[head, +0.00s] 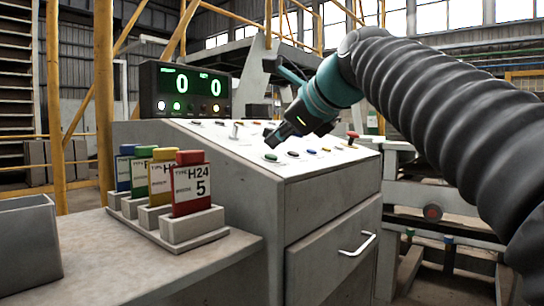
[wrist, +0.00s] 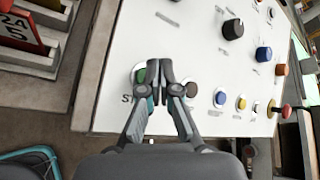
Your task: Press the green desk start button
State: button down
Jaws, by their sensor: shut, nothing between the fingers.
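The green start button (head: 271,157) sits near the front edge of the sloped white desk panel (head: 230,150). In the wrist view the green button (wrist: 141,75) shows at the left of the fingertips, partly covered by the left finger, with a partly hidden label starting "ST" beside it. My gripper (head: 271,138) is shut and empty, pointing down at the panel. In the head view its tips appear above and slightly behind the button, with a visible gap. In the wrist view the closed fingertips (wrist: 158,68) overlap the button's right side.
Dark, blue, yellow and white controls line the panel's front edge, with a red mushroom knob (head: 352,135) at the right. A black dial (wrist: 232,29) is farther up. A display (head: 185,90) reads 0 and 0. Coloured cards (head: 191,185) stand in holders at left, near a grey bin (head: 28,245).

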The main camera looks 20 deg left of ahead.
jog(key=shift+f, duration=0.1)
jog(key=shift+a+f, duration=0.1)
jog(key=shift+f, duration=0.2)
jog(key=shift+w+a+f, duration=0.1)
jog(key=shift+f, duration=0.25)
dwell(1.0)
jog(key=shift+d+r+p, duration=0.2)
jog(key=shift+r+p, duration=0.5)
jog(key=shift+r, duration=0.05)
jog(key=shift+d+r+p, duration=0.25)
jog(key=shift+r+p, duration=0.8)
jog(key=shift+r, duration=0.15)
jog(key=shift+s+d+r, duration=0.15)
jog(key=shift+d+r, duration=0.05)
jog(key=shift+r, duration=0.4)
jog(key=shift+s+d+r, duration=0.15)
jog(key=shift+d+r, duration=0.05)
jog(key=shift+r, duration=0.4)
